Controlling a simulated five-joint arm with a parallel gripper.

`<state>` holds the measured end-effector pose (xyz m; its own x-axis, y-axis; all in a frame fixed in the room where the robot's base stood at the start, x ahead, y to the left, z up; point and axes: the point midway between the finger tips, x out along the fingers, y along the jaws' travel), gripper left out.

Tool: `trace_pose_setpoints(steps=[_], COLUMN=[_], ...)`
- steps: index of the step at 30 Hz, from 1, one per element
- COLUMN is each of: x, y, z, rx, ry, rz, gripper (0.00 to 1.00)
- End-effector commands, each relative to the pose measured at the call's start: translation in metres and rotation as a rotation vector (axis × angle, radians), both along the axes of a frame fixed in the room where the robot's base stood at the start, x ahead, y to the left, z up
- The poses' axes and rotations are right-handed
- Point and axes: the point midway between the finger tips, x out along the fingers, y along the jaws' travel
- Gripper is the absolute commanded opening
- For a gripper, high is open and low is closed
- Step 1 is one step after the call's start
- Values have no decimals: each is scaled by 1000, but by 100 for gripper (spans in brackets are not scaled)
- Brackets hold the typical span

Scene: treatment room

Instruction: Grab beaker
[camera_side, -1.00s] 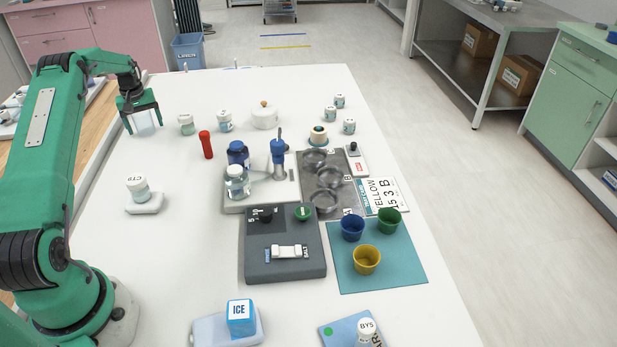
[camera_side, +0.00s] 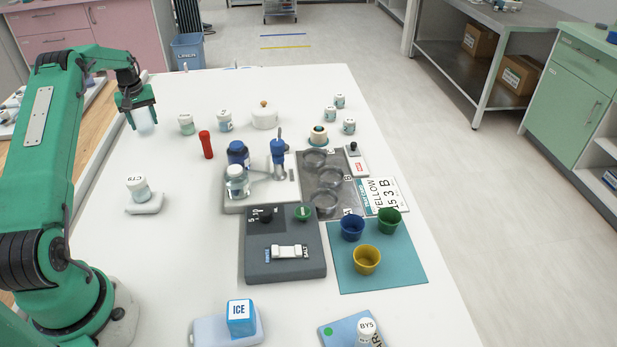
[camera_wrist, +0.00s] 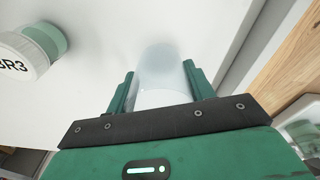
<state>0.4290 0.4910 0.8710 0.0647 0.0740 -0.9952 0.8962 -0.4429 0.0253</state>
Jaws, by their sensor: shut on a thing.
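The beaker (camera_side: 144,119) is a clear, pale glass vessel at the far left of the white table. It stands between the green fingers of my gripper (camera_side: 140,112), which is shut on it. In the wrist view the beaker (camera_wrist: 162,72) fills the space between the two fingers of my gripper (camera_wrist: 162,88), with a finger against each side.
A white-capped jar (camera_side: 186,123) stands right of the gripper, and it shows at the wrist view's upper left (camera_wrist: 35,45). A red cylinder (camera_side: 206,145) stands nearer the camera.

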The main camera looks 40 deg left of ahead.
Motion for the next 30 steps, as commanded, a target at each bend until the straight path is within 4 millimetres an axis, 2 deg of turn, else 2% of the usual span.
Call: trace_pose_setpoints(steps=[7,11,21,30], x=[1,6,24,34], y=[1,-17,-72,-104], z=[32,40,74,94], rx=[4,0,-6,-11], ry=[-3,-3,-8,-11], rz=[0,-3,-4,-3], gripper=[31,31,31,31])
